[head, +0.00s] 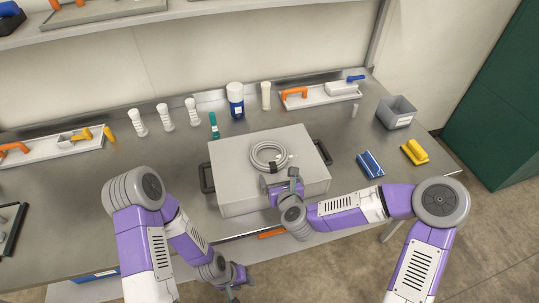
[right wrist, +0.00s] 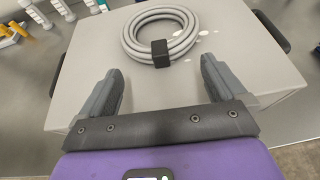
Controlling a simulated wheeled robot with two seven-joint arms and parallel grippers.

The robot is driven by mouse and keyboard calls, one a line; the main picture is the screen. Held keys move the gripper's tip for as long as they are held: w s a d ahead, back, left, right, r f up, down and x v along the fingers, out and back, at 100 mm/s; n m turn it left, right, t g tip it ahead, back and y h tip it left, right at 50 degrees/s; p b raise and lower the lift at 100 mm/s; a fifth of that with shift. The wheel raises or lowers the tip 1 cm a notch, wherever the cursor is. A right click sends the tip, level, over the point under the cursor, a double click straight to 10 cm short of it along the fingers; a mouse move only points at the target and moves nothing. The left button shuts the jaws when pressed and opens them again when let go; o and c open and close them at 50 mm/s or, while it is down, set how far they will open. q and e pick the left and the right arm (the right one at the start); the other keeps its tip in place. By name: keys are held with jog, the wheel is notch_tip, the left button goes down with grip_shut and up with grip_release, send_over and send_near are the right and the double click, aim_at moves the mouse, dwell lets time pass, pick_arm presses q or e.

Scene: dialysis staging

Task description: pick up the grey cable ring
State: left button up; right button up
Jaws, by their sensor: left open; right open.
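The grey cable ring (head: 269,155) is a coiled grey cable lying flat on top of a light grey box (head: 235,175) with dark side handles. In the right wrist view the cable ring (right wrist: 140,42) has a black strap (right wrist: 160,53) on its near side. My right gripper (head: 282,180) is over the near part of the box, close to the ring's near side. In the right wrist view my right gripper (right wrist: 160,90) is open and empty, with the ring beyond its fingertips. My left gripper (head: 236,285) is open and low in front of the bench, away from the ring.
White ribbed bottles (head: 165,117), a blue-and-white canister (head: 236,101) and a teal tube (head: 214,125) stand behind the box. A grey bin (head: 397,112), a blue item (head: 370,164) and a yellow item (head: 415,152) are to the right.

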aim_at(274, 169)
jog(key=x, duration=0.5)
jog(key=shift+w+f, duration=0.1)
jog(key=shift+f, duration=0.05)
grip_shut()
dwell(0.4)
